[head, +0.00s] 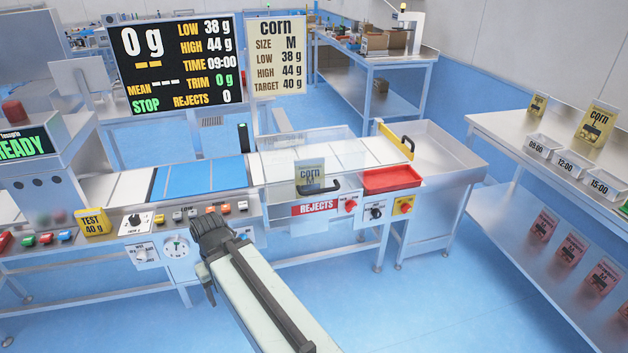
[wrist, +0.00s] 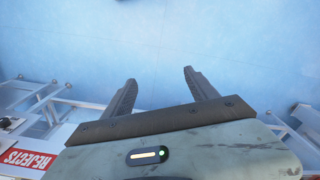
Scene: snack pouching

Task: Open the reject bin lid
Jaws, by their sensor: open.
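The reject bin (head: 280,211) is a clear box on the front of the conveyor, with a red REJECTS label (head: 315,209). A black handle (head: 318,188) sits at its top front, on what looks like a clear lid lying down; its edges are hard to make out. A corn pouch (head: 310,171) shows just behind the handle. My gripper (head: 211,236) is left of the bin and in front of the conveyor, apart from the handle. In the wrist view my gripper (wrist: 160,76) is open and empty over blue floor, with the REJECTS label (wrist: 27,160) at lower left.
A red tray (head: 392,180) and knobs stand right of the bin. A yellow-framed gate with a black handle (head: 408,142) is at the belt's end, beside a steel tray table (head: 440,160). A side bench (head: 500,130) stands at right. The floor in front is clear.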

